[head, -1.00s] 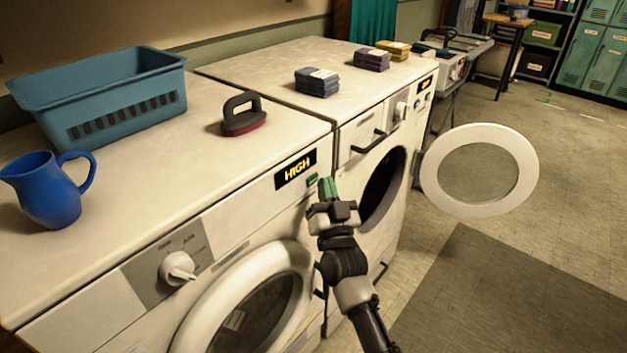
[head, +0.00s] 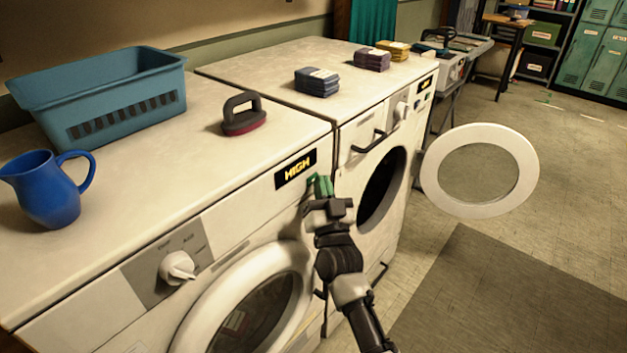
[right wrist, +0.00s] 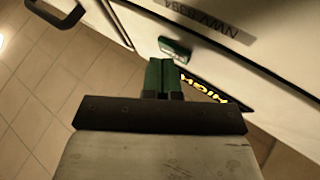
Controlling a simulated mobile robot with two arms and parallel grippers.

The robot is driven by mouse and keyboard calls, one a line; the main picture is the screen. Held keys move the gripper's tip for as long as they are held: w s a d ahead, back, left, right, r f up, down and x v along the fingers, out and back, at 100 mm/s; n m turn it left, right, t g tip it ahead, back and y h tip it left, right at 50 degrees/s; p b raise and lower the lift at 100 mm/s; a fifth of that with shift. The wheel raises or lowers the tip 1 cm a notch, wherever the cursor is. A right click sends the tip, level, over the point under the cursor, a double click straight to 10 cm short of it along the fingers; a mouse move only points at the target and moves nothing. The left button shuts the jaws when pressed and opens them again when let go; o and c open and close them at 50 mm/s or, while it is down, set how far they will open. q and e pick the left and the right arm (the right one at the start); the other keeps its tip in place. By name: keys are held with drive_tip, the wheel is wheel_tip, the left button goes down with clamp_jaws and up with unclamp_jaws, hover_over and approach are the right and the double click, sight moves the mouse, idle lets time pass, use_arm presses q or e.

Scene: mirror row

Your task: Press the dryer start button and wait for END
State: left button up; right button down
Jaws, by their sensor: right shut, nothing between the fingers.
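The dryer (head: 225,250) is the white front-loader in the foreground, with a round closed door (head: 245,315) and a dial (head: 178,267). Its black display (head: 296,169) reads "HIGH" in yellow. The green start button (right wrist: 174,47) shows in the right wrist view, just ahead of my fingertips; in the head view my fingers largely cover it. My right gripper (head: 321,185) has green fingers, is shut and empty, and points at the button beside the display. I cannot tell whether the fingertips touch the button. My left gripper is not in view.
A second white machine (head: 400,170) stands to the right with its round door (head: 480,170) swung open. On top are a teal basket (head: 110,95), a blue jug (head: 48,190), a brush (head: 242,115) and folded cloth stacks (head: 317,82). The floor at right is clear.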

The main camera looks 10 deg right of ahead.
drive_tip(key=shift+s, duration=0.1)
idle(0.5)
drive_tip(key=shift+s+d+p, duration=0.45)
drive_tip(key=shift+s, duration=0.05)
drive_tip(key=s+d+p, duration=0.1)
drive_tip(key=s, duration=0.1)
drive_tip(key=s+d+p, duration=0.1)
drive_tip(key=s+d, duration=0.1)
idle(0.4)
idle(0.6)
